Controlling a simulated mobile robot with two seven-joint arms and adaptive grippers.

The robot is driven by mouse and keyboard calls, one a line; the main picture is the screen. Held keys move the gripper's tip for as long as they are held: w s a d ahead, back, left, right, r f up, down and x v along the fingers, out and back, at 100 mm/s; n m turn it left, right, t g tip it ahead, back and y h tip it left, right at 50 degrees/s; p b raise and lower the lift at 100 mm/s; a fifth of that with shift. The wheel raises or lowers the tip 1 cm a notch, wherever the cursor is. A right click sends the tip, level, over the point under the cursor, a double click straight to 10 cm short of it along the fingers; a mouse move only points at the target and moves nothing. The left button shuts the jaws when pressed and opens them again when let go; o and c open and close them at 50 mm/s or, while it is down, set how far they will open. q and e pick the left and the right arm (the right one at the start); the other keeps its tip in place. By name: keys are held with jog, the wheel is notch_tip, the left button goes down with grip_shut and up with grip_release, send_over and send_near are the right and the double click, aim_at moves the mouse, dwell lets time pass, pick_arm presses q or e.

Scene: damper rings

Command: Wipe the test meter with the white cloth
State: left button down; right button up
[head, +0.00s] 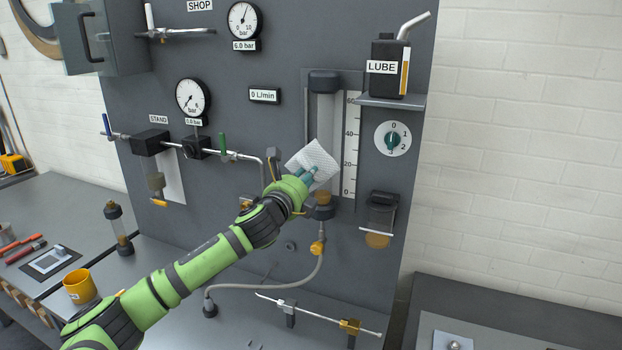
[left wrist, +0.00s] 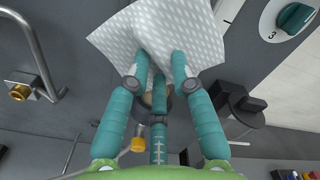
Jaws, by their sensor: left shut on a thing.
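The white cloth (head: 311,157) is held by my left gripper (head: 308,175), whose teal fingers are shut on it. The cloth lies in front of the lower part of the test meter (head: 324,118), a tall tube with a scale beside it on the grey panel. In the left wrist view the fingers (left wrist: 158,75) pinch the dotted cloth (left wrist: 190,32), which spreads out beyond them. The cloth and hand hide part of the meter's lower tube. Whether the cloth touches the tube I cannot tell. My right gripper is not in view.
A black LUBE can (head: 386,68) stands on a shelf right of the meter, above a teal dial (head: 392,139). Pipes with a green-handled valve (head: 222,145) run left of the meter. A hose (head: 262,286) hangs below. A yellow mug (head: 79,286) stands on the left bench.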

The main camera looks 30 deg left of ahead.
pick_arm(q)
jog(key=shift+a, duration=0.1)
jog(key=shift+s+d, duration=0.2)
jog(key=shift+s, duration=2.7)
jog(key=s, duration=0.3)
jog(key=shift+d, duration=0.1)
